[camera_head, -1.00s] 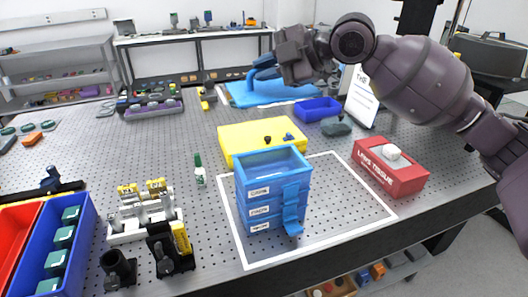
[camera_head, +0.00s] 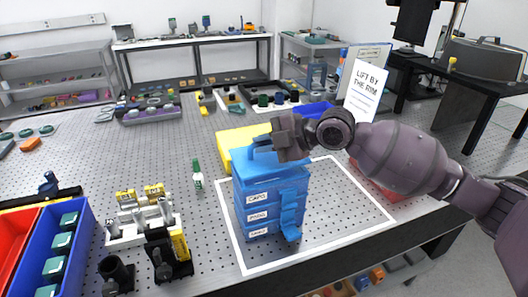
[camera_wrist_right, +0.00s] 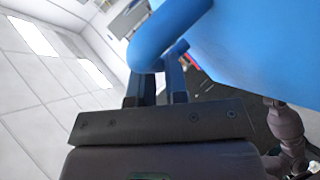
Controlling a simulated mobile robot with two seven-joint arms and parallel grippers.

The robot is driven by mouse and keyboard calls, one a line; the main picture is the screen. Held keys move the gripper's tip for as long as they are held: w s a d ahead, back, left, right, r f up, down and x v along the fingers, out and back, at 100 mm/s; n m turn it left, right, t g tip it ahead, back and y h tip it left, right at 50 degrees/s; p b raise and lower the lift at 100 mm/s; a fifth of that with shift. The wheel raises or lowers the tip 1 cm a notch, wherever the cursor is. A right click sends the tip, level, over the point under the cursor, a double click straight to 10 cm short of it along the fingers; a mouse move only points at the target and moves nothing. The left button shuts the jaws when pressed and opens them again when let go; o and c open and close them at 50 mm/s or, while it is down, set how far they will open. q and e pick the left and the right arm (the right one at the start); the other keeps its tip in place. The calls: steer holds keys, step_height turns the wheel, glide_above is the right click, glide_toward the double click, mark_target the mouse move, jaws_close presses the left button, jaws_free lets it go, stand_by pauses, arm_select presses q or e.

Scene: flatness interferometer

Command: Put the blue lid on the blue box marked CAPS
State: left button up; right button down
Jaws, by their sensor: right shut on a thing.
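The blue box marked CAPS (camera_head: 258,198) is the top one of a stack of blue boxes inside a white outline on the table. The blue lid (camera_head: 262,164) is over its top in the head view and covers the opening; I cannot tell whether it is fully seated or slightly above the rim. My right gripper (camera_head: 268,147) is shut on the lid's raised handle. In the right wrist view, the handle (camera_wrist_right: 168,30) passes between the fingers, and the lid's broad blue face (camera_wrist_right: 262,45) fills the upper right. My left gripper is not in view.
A yellow box (camera_head: 230,136) stands just behind the stack. A sign reading LIFT BY THE RIM (camera_head: 366,88) stands behind my right arm. A red tissue box (camera_head: 378,182) is partly hidden by that arm. A small green-and-white bottle (camera_head: 197,178) stands left of the stack.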

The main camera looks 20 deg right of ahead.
step_height(320, 180, down, 2)
steer(key=shift+f, duration=0.25)
steer(key=c, duration=1.1)
jaws_free()
steer(key=b+v, duration=0.1)
steer(key=v, duration=1.1)
steer(key=shift+b, duration=0.3)
